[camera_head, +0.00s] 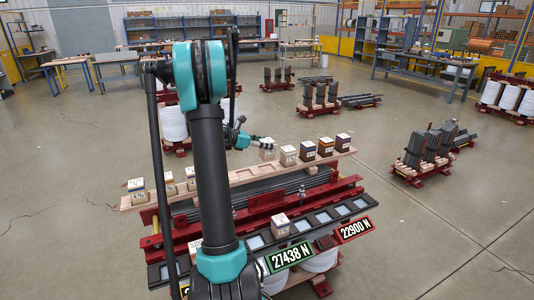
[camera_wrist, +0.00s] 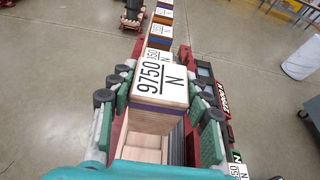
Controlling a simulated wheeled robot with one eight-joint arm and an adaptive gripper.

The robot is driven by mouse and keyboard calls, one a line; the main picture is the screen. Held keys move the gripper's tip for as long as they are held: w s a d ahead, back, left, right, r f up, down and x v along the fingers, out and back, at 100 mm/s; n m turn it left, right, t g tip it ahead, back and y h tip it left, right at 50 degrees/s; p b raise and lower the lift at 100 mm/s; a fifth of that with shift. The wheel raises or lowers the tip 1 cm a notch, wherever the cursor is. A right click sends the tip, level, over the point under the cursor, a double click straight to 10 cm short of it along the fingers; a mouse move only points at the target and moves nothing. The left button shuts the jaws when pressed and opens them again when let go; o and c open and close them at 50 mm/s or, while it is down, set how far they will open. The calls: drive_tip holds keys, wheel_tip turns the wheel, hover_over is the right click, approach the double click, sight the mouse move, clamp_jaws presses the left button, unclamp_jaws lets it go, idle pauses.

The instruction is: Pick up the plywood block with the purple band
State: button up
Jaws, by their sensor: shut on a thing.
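In the wrist view, a pale plywood block (camera_wrist: 160,85) with a purple band (camera_wrist: 159,107) sits between the fingers of my gripper (camera_wrist: 158,118). Its white top label reads 9750 N. My gripper is shut on it, with a green-padded finger on each side. In the head view, my gripper (camera_head: 262,141) is over the wooden plank, at a block (camera_head: 267,153) at the left end of the right-hand row. I cannot tell whether the block touches the plank.
Several labelled blocks (camera_head: 308,151) stand close by on the right part of the plank (camera_head: 240,176), others (camera_head: 136,192) on its left. One block (camera_head: 281,226) sits on the dark rail with square pads in front. Signs (camera_head: 291,256) hang below.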

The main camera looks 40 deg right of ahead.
wheel_tip(320, 180, up, 14)
idle(0.4)
